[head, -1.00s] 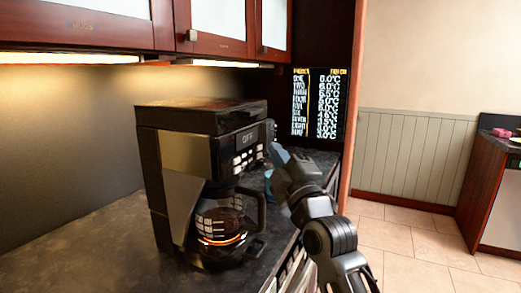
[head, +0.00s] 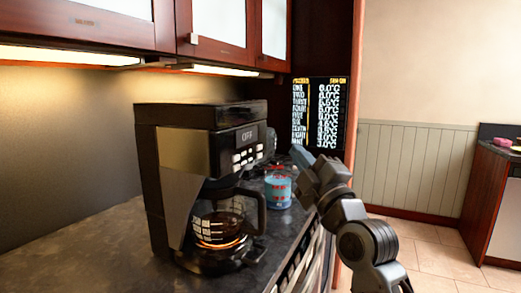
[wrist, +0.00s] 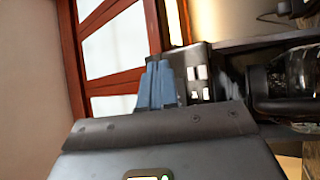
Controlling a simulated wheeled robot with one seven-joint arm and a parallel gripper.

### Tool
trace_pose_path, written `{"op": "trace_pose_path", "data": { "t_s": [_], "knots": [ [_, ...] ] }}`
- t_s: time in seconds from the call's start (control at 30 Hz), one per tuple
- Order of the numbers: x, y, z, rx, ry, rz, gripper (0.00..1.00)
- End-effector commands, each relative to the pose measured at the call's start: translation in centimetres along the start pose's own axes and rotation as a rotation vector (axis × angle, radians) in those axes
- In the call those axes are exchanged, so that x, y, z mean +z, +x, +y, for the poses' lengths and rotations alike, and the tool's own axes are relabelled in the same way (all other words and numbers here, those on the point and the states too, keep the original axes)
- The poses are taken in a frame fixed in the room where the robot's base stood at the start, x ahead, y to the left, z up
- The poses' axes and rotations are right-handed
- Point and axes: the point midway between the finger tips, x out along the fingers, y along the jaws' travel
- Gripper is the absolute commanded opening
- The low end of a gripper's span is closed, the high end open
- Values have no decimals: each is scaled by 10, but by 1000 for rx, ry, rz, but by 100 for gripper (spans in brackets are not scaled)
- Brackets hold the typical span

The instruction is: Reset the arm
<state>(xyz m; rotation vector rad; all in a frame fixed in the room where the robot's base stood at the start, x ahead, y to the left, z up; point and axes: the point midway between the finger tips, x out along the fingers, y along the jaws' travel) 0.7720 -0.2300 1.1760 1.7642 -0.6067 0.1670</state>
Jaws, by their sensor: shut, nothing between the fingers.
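My gripper (head: 300,155) is in the head view, right of the coffee maker and above the counter's front edge. Its blue-grey fingers are together and empty. In the wrist view the shut fingers (wrist: 157,85) point toward the cabinets and the coffee maker's buttons. The black and steel coffee maker (head: 180,160) stands on the counter, its display reading OFF. Its glass carafe (head: 217,225) sits on the glowing plate. In the head view my gripper is apart from the coffee maker.
A jar with blue and red contents (head: 279,188) stands on the dark counter (head: 95,255) behind the coffee maker, close to my gripper. Wooden upper cabinets (head: 230,45) hang above. A screen with temperatures (head: 320,113) is at the back. Tiled floor is open at right.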

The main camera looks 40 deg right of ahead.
Motion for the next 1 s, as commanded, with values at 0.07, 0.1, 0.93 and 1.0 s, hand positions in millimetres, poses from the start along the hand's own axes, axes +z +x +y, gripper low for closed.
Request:
{"op": "trace_pose_path", "data": {
  "t_s": [0.07, 0.1, 0.93, 1.0],
  "knots": [
    [0, 0, 0, 0, 0, 0, 0],
    [0, 0, 0, 0, 0, 0, 0],
    [-16, -92, -82, -155, 262, -30, 0],
    [-21, -119, -99, -195, 333, -42, 0]
  ]
}}
